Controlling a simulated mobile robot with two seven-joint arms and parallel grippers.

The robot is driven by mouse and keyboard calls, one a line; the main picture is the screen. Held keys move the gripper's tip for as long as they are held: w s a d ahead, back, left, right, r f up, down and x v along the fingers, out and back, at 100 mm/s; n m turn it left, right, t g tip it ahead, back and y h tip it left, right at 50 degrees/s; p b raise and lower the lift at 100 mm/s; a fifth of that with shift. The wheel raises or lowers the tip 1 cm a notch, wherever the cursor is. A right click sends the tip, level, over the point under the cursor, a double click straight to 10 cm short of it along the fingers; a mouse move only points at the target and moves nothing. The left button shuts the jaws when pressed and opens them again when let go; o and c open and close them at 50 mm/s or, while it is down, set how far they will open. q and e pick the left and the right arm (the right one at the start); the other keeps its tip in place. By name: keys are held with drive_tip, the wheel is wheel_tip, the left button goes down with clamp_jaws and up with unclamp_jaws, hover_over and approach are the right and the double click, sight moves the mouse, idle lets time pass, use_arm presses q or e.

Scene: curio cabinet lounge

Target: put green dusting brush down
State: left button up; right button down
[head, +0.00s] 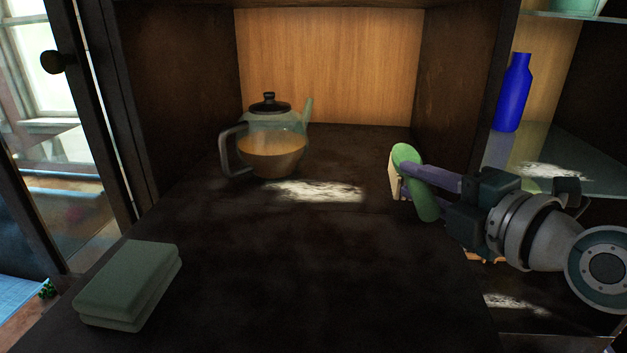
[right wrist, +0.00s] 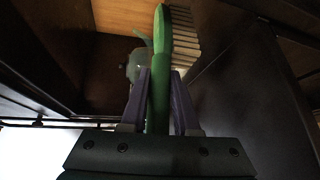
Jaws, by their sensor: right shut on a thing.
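The green dusting brush (head: 416,180) is held in my right gripper (head: 434,180) at the right side of the cabinet compartment. Its pale bristles face left in the head view. In the right wrist view the green brush (right wrist: 161,70) stands between the two purple fingers of my right gripper (right wrist: 160,100), with the bristles at upper right. I cannot tell from the head view whether the brush touches the dark shelf (head: 290,260). My left gripper is not in view.
A glass teapot (head: 272,150) with amber liquid stands at the back left. White dust patches (head: 318,190) lie on the shelf near it. A grey-green box or book (head: 128,280) lies front left. A blue bottle (head: 514,95) stands in the right compartment. The shelf's middle is clear.

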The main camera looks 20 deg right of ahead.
drive_tip(key=shift+f, duration=1.1)
drive_tip(key=shift+f+b, duration=0.55)
drive_tip(key=shift+b, duration=0.1)
drive_tip(key=c, duration=0.7)
unclamp_jaws()
drive_tip(key=shift+o, duration=0.2)
drive_tip(key=shift+r, duration=0.1)
